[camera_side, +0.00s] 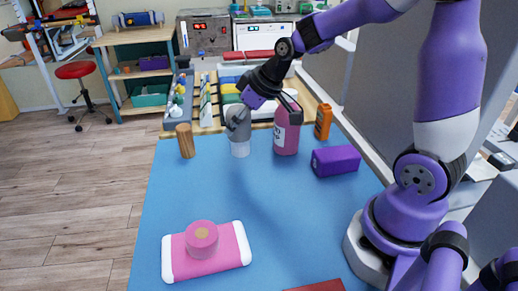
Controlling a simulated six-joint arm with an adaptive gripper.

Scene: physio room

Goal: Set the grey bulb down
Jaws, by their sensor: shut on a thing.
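The grey bulb (237,126) is in my gripper (241,108), near the far edge of the blue table mat. My gripper points down and is shut on the bulb. Directly below the bulb in the picture is a small white cylinder (240,149) on the mat. I cannot tell whether the bulb touches it or is part of it. The fingertips are small and partly hidden against the bulb.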

